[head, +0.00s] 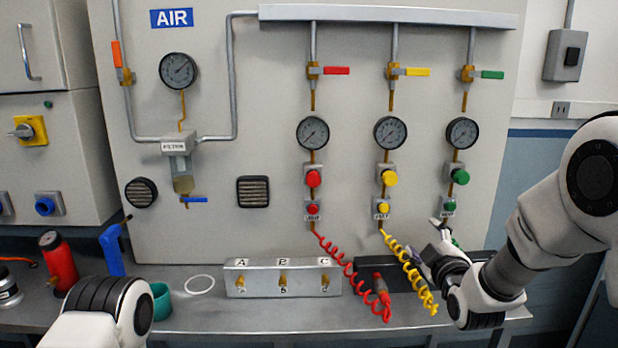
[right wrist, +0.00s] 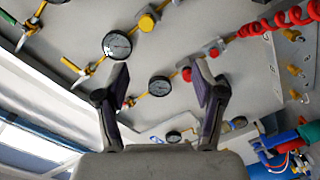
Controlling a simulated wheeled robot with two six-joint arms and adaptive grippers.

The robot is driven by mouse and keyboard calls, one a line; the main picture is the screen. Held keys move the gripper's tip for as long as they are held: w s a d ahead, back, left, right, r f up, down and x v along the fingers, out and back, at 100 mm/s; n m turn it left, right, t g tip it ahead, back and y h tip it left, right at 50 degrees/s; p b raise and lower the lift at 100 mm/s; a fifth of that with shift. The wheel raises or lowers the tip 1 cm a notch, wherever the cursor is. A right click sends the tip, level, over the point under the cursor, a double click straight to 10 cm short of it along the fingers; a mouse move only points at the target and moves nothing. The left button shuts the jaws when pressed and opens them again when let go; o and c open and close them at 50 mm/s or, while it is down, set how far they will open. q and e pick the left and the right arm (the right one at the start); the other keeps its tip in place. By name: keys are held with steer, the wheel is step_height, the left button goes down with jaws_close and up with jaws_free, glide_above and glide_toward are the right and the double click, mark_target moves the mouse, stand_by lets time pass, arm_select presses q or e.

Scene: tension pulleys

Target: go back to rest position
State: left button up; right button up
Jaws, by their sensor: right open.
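My right gripper (head: 436,243) is in front of the lower right of the air panel (head: 225,80), near the green fitting (head: 450,206). In the right wrist view my right gripper (right wrist: 160,80) has its two fingers wide apart, with nothing between them but the panel behind. The yellow coiled hose (head: 408,264) hangs just left of the right gripper. The red coiled hose (head: 345,266) hangs further left. My left arm shows only as a rounded link at the lower left, and its gripper is out of the picture.
A metal block (head: 282,265) marked A, B, C stands on the bench. A red bottle (head: 59,262), a blue tool (head: 112,252) and a teal cup (head: 160,301) are at the left. A grey switch box (head: 565,55) is on the right wall.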

steer(key=s+f+m+g, duration=0.1)
steer(key=s+f+g, duration=0.4)
steer(key=f, duration=1)
steer(key=s+f+g, duration=0.2)
steer(key=s+f, duration=0.5)
steer(key=f, duration=0.9)
steer(key=s+f+m+g, duration=0.35)
steer(key=s+f, duration=0.55)
steer(key=s, duration=0.4)
arm_select(q)
steer(key=shift+w+f, duration=0.15)
steer(key=shift+w, duration=0.1)
arm_select(e)
steer(key=s+f+m+g, duration=0.2)
steer(key=s+m+g, duration=0.5)
steer(key=s, duration=1)
steer(key=shift+s+d+f+h, duration=0.3)
steer(key=shift+d+f, duration=0.1)
steer(key=shift+d, duration=0.05)
